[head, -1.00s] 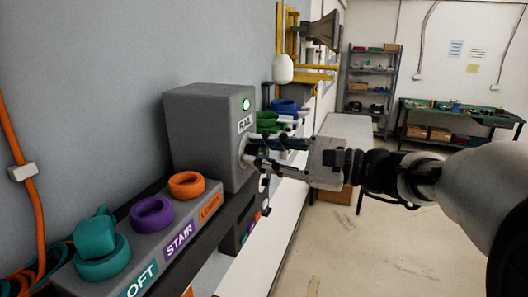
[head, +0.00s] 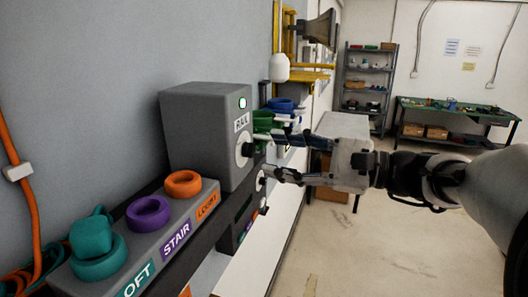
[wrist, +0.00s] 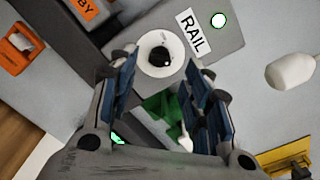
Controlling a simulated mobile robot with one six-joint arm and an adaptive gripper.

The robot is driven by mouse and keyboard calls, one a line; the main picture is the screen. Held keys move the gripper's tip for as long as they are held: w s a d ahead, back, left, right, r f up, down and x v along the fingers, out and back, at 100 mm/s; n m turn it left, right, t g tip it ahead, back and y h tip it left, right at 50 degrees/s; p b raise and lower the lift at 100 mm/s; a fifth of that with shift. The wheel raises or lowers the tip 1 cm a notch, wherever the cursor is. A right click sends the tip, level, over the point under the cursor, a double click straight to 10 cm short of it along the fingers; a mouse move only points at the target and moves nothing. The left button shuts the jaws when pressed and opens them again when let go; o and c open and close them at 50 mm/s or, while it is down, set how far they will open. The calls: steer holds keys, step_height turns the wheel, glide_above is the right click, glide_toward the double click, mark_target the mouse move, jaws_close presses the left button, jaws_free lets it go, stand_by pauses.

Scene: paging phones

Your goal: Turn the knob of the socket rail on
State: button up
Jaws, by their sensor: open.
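The grey box labelled RAIL (head: 195,130) stands by the left wall. Its knob (head: 248,150) is black on a round white plate on the box's front face. In the wrist view the knob (wrist: 159,54) has a small white mark and sits beyond the fingertips. A small lamp (head: 243,103) with a green rim looks lit; it also shows in the wrist view (wrist: 218,20). My gripper (head: 270,158) is open and empty in front of the knob, its fingers spread either side of it. In the wrist view the gripper (wrist: 163,70) shows a gap between its fingertips and the knob.
A grey block with teal (head: 96,250), purple (head: 149,214) and orange (head: 183,184) round pieces sits nearer, left of my gripper. Green (head: 262,122) and blue pieces stand behind the RAIL box. The floor on the right is clear.

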steer(key=v, duration=0.7)
steer(key=shift+d, duration=0.25)
steer(key=shift+s, duration=0.1)
steer(key=s+a+f+n+g+h+b, duration=0.2)
steer(key=s+a+f+h+b, duration=0.3)
steer(key=f, duration=0.5)
steer(key=s+a+f+n+g+h+b, duration=0.2)
steer(key=s+f+n+b, duration=0.1)
steer(key=s+f, duration=0.6)
steer(key=s+d+f+n+t+h+b, duration=0.1)
steer(key=s+d+f+n+h+b, duration=0.3)
steer(key=f, duration=0.5)
steer(key=s+d+f+n+t+h+b, duration=0.1)
steer(key=s+d+f+n+h+b, duration=0.2)
steer(key=d+f+h, duration=0.3)
step_height(320, 180, down, 4)
steer(key=shift+s+d+r+n+b, duration=0.15)
steer(key=shift+s+n+b, duration=0.25)
steer(key=shift+n+b, duration=0.25)
